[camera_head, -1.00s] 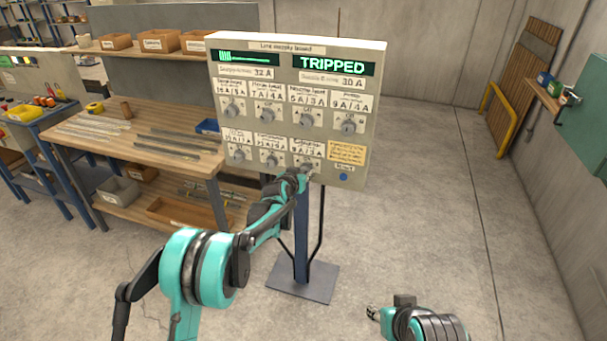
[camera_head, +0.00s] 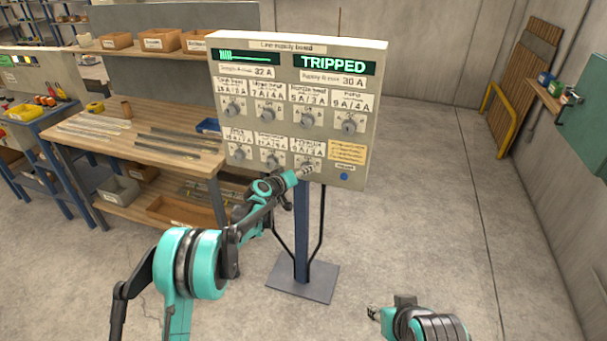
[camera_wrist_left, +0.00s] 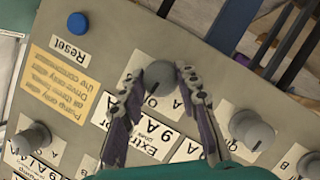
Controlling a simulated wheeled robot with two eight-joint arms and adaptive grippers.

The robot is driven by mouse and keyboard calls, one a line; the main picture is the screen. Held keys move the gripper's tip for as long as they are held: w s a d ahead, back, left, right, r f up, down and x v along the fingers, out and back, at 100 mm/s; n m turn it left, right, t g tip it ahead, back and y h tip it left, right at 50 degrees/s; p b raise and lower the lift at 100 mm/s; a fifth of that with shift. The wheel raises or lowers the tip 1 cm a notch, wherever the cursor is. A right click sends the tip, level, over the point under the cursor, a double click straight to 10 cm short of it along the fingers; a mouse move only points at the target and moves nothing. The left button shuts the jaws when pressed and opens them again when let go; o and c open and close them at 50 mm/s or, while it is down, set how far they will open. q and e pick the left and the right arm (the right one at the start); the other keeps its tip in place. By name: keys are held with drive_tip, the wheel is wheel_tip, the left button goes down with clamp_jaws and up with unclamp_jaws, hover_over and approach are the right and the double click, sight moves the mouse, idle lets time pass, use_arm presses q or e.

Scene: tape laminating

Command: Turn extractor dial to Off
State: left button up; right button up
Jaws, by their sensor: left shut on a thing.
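The extractor dial (camera_wrist_left: 159,77) is a grey knob on the supply board, below the Reset side in the left wrist view and beside a label reading "Extr… 9 A". My left gripper (camera_head: 308,170) is at the bottom-row right dial of the board (camera_head: 283,72) in the head view. In the left wrist view its two fingers stand on either side of the dial and are shut on it. The dial's exact pointer position is hard to read. The board's display (camera_head: 333,64) reads TRIPPED. My right gripper (camera_head: 373,313) is low at the bottom right, away from the board; its fingers are too small to judge.
Other grey dials sit close by, including one (camera_wrist_left: 251,129) to the right in the left wrist view. A blue Reset button (camera_wrist_left: 77,23) is on the board. A wooden workbench (camera_head: 90,113) stands to the left. The floor right of the board is clear.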

use_arm(q)
drive_tip(key=shift+n, duration=0.3)
idle(0.4)
drive_tip(key=o, duration=1.2)
drive_tip(key=shift+c, duration=0.2)
drive_tip(key=v, duration=1.2)
drive_tip(key=shift+a+f, duration=0.15)
